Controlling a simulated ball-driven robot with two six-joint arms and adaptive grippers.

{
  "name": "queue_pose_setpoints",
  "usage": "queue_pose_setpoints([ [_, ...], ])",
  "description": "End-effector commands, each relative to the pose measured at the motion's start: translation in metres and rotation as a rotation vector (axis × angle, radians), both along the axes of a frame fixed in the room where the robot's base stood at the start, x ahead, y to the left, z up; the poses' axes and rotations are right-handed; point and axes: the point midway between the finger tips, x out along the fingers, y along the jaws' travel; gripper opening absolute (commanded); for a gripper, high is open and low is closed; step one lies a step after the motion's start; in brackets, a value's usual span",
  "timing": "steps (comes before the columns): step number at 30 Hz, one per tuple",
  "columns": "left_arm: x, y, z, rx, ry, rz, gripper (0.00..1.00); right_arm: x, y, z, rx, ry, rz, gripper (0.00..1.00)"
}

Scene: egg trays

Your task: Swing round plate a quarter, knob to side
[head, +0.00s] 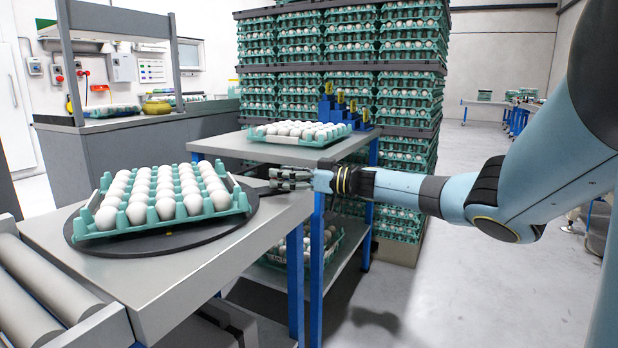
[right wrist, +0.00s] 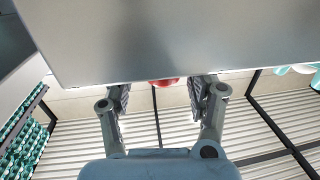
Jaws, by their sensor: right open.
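The dark round plate (head: 110,250) lies on the grey table (head: 200,268) at left in the head view. A green tray (head: 160,224) full of white eggs sits on it. A small yellow mark shows on the plate's front part. My right gripper (head: 273,179) is open, just right of the plate's right rim; I cannot tell whether it touches it. In the right wrist view, a red rounded thing (right wrist: 164,82) shows between the open fingers, partly hidden by a grey surface; I cannot tell if it is the knob. My left gripper is out of view.
Behind, a second grey table (head: 225,147) with blue legs bears another egg tray (head: 258,136). Tall stacks of egg trays (head: 410,90) stand at the back. Metal rollers (head: 50,285) lie at front left.

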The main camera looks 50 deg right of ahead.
Motion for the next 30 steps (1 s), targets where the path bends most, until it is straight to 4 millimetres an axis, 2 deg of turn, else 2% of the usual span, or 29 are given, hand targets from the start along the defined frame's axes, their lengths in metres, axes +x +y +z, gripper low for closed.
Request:
queue_pose_setpoints([
  [9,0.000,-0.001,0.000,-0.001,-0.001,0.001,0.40,-0.064,-0.023,-0.002,-0.005,0.009,-0.001,0.57],
  [15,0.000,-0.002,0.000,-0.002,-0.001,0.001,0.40,-0.090,-0.032,-0.001,-0.002,0.006,-0.002,0.57],
  [21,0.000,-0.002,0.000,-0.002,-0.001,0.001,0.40,-0.098,-0.036,0.000,-0.001,0.004,-0.005,0.57],
  [28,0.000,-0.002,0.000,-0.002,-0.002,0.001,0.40,-0.098,-0.036,0.000,-0.001,0.003,-0.005,0.57],
  [30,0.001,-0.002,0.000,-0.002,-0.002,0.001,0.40,-0.098,-0.036,0.000,-0.004,0.003,-0.007,0.48],
])
